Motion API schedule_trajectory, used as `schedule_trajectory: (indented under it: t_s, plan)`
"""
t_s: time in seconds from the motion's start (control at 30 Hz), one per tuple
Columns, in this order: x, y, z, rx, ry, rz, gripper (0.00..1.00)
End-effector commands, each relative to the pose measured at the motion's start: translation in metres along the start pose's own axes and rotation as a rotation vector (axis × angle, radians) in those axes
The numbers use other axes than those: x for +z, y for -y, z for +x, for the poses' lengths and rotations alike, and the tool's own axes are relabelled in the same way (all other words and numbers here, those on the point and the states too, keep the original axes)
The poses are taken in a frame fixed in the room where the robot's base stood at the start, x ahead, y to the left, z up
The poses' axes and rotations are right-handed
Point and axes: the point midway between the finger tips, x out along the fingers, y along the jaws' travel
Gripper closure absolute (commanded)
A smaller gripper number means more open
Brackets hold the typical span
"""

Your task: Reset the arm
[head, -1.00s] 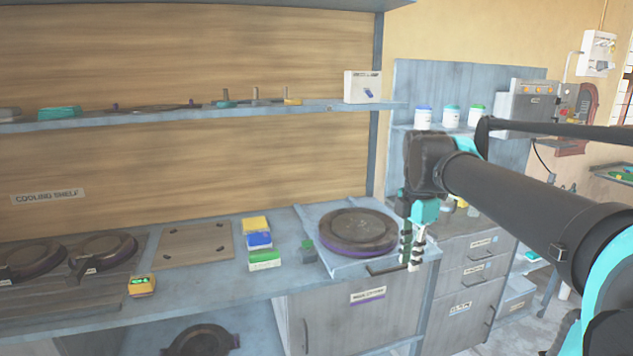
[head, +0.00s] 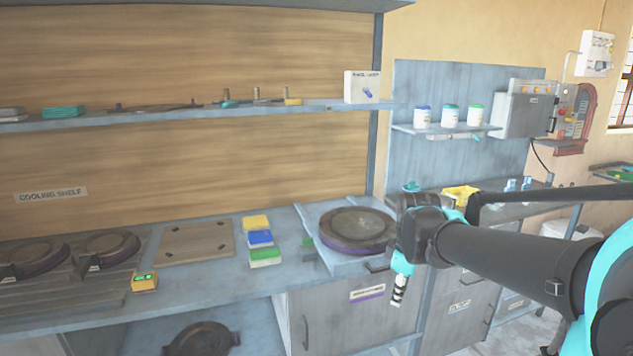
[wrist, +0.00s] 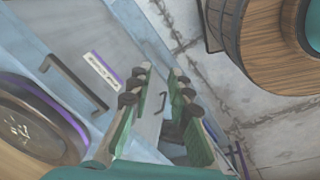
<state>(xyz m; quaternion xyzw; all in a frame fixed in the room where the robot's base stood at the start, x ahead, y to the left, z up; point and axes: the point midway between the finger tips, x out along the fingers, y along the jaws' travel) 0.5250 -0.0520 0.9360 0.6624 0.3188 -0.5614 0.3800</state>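My gripper (head: 398,291) hangs in front of the counter's right end, in front of and below the round dark plate press (head: 357,230). In the wrist view my gripper (wrist: 161,76) shows two green-padded fingers standing apart with nothing between them. Beyond the fingers are grey cabinet fronts and the floor. The round plate (wrist: 38,118) shows at the left of the wrist view, beside the fingers and apart from them. My arm comes in from the right of the head view.
A drawer handle (wrist: 72,82) is left of the fingers. A wooden barrel-like tub (wrist: 255,35) is at the wrist view's upper right. Yellow, blue and green blocks (head: 260,239) lie on the counter. A yellow bin (head: 460,197) stands behind my arm.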

Motion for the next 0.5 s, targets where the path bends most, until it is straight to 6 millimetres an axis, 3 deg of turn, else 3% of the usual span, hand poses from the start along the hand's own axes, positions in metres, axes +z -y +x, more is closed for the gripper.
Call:
schedule_trajectory:
  t_s: [0.2,0.5]
  plan:
    - [0.005,0.022,0.056,0.069,-0.071,0.488,0.81]
    - [0.015,0.048,0.095,0.099,-0.172,0.966,0.81]
